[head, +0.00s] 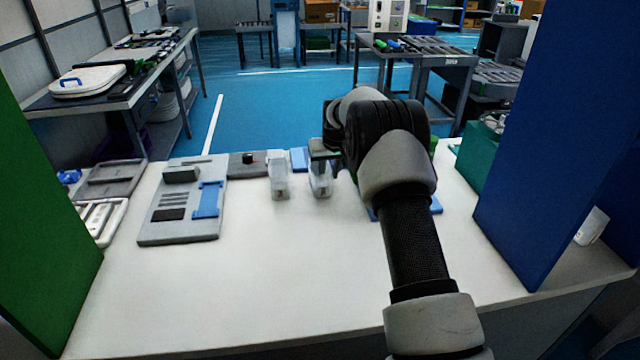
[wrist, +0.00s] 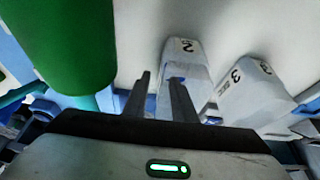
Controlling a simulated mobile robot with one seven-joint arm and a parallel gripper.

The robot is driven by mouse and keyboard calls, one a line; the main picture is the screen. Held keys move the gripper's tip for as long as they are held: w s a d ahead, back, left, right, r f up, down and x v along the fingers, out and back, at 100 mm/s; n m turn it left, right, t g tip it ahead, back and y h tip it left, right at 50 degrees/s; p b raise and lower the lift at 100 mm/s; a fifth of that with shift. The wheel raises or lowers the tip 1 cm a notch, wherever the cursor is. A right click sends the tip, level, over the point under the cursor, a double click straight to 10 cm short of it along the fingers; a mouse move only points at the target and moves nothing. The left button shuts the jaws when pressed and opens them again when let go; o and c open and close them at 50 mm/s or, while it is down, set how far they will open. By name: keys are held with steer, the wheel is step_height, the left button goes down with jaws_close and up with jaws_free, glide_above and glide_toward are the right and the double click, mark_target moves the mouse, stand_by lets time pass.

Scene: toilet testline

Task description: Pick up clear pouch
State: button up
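Two whitish, partly see-through pouch-like items stand at the far edge of the white table. The left one (head: 279,178) is clear of my arm; the right one (head: 320,182) is just below my gripper (head: 322,150). In the wrist view, one item marked 2 (wrist: 186,58) is just beyond my gripper (wrist: 160,78), mostly behind the right finger. Another marked 3 (wrist: 252,95) is farther right. I cannot tell which is the clear pouch. My fingers are apart with nothing held between them. Whether a finger touches item 2 is unclear.
A grey board with a blue part (head: 180,215) lies to the left. A green cylinder (wrist: 62,40) is close to my gripper's left in the wrist view. A green panel (head: 40,210) and a blue panel (head: 560,140) flank the table. The table's front middle is free.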

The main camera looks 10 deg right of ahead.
steer(key=shift+f, duration=0.25)
stand_by(0.5)
jaws_close()
